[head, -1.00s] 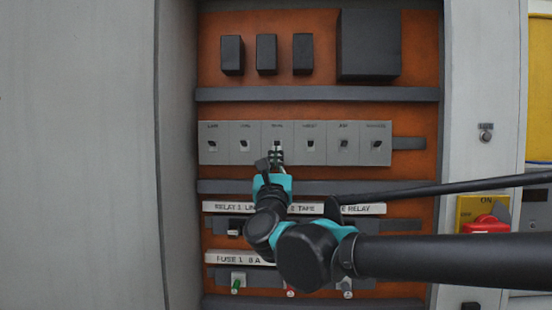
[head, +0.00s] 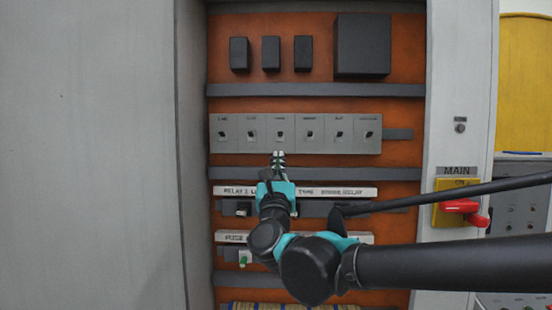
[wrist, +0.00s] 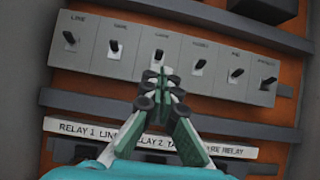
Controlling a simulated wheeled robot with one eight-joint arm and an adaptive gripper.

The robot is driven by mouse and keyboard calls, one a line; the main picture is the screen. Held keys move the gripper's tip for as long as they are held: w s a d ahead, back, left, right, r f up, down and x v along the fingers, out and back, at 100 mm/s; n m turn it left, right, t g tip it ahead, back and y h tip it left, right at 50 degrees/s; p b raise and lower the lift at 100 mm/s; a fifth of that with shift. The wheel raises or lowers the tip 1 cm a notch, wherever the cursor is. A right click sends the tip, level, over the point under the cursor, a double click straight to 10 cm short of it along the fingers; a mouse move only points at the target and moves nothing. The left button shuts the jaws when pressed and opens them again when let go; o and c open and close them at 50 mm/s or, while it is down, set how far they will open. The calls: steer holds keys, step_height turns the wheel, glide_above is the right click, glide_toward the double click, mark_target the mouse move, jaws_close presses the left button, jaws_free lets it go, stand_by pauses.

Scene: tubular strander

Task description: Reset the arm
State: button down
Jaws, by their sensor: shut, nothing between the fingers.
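My gripper (head: 278,157) is in front of the open electrical cabinet, just below the grey row of breaker switches (head: 296,133). Its fingers are shut with nothing between them. In the wrist view, my gripper (wrist: 160,84) points up toward the breaker row (wrist: 122,70), its tips overlapping the lower edge near the third switch in the picture. I cannot tell whether the tips touch the panel. My arm reaches in from the right, covering parts of the relay and fuse rows.
A relay label strip (head: 335,192) and a fuse label strip (head: 231,237) lie below. Black boxes (head: 363,45) are at the top. The red main switch handle (head: 461,206) on its yellow plate is at right. The grey door (head: 90,150) fills the left.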

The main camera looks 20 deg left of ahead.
steer(key=shift+f, duration=0.1)
steer(key=w+d+f+n+g+y, duration=0.1)
steer(key=w+d+f+n+g, duration=0.3)
steer(key=f+n, duration=0.5)
steer(key=w+d+f+n+g, duration=0.1)
steer(key=d+f+n+g, duration=0.3)
steer(key=f+n, duration=0.55)
steer(key=w+d+f+n+g+y, duration=0.1)
steer(key=w+d+f+n+g, duration=0.2)
steer(key=d+f+n, duration=0.65)
steer(key=s+d+f+n+g+h, duration=0.1)
steer(key=s+d+f+g+h, duration=0.1)
steer(key=s+d+f, duration=0.4)
steer(key=s+d+f+n+g+h, duration=0.2)
steer(key=s+d+f, duration=0.4)
steer(key=f, duration=0.5)
steer(key=s+d+f+n+g+h, duration=0.2)
steer(key=s+d+f, duration=0.4)
steer(key=d+f, duration=0.3)
steer(key=g+h, duration=0.1)
steer(key=g, duration=0.1)
steer(key=shift+f+g+h, duration=0.15)
steer(key=shift+g+h, duration=0.15)
steer(key=shift+g, duration=0.1)
